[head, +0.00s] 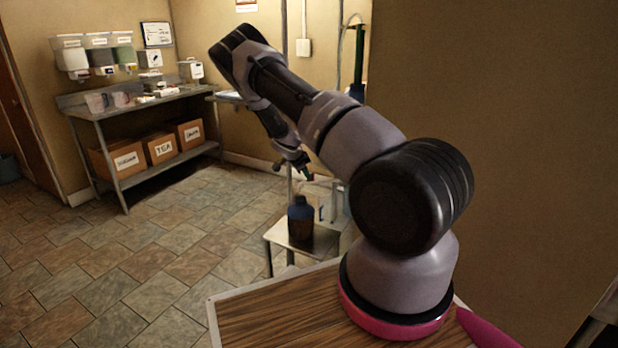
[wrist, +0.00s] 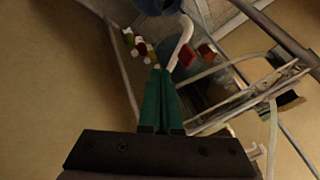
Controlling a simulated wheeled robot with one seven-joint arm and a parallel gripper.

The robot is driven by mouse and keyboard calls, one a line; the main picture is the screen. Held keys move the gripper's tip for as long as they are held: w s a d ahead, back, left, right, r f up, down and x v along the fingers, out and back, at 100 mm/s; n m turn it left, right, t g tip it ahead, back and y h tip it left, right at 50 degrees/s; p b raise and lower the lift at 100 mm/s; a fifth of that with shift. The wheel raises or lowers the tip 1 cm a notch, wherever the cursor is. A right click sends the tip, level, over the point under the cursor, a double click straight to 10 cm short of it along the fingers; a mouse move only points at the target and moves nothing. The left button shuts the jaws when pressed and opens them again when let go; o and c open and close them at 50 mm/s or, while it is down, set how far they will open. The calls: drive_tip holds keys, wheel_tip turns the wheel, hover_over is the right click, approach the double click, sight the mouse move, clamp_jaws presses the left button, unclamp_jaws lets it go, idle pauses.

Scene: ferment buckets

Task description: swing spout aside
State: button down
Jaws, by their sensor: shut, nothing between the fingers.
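In the wrist view a pale curved spout (wrist: 185,38) hangs over a grey metal basin, its lower end close beside my fingertips. I cannot tell whether they touch. My gripper (wrist: 158,70) is shut and empty, its two green fingers together and pointing toward the basin area. In the head view my gripper (head: 306,172) is small and dark, at the end of my downward-reaching arm, above and behind a dark bottle. The spout cannot be made out clearly in the head view; my arm covers part of that area.
A dark bottle (head: 300,220) stands on a small metal stand (head: 278,236). A metal table (head: 125,108) with labelled boxes (head: 160,147) stands at the back left. Red blocks (wrist: 187,54) and small bottles (wrist: 139,48) show near the spout. Tiled floor is open at left.

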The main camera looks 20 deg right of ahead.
sight(313, 181)
drive_tip(key=shift+w+d+f, duration=0.6)
drive_tip(key=shift+w+f, duration=0.15)
drive_tip(key=shift+w, duration=0.25)
drive_tip(key=shift+w+d+f, duration=0.65)
drive_tip(key=shift+w+f, duration=0.1)
drive_tip(key=shift+w, duration=0.2)
drive_tip(key=shift+w+d+f, duration=0.6)
drive_tip(key=shift+w+f, duration=0.15)
drive_tip(key=shift+w, duration=0.25)
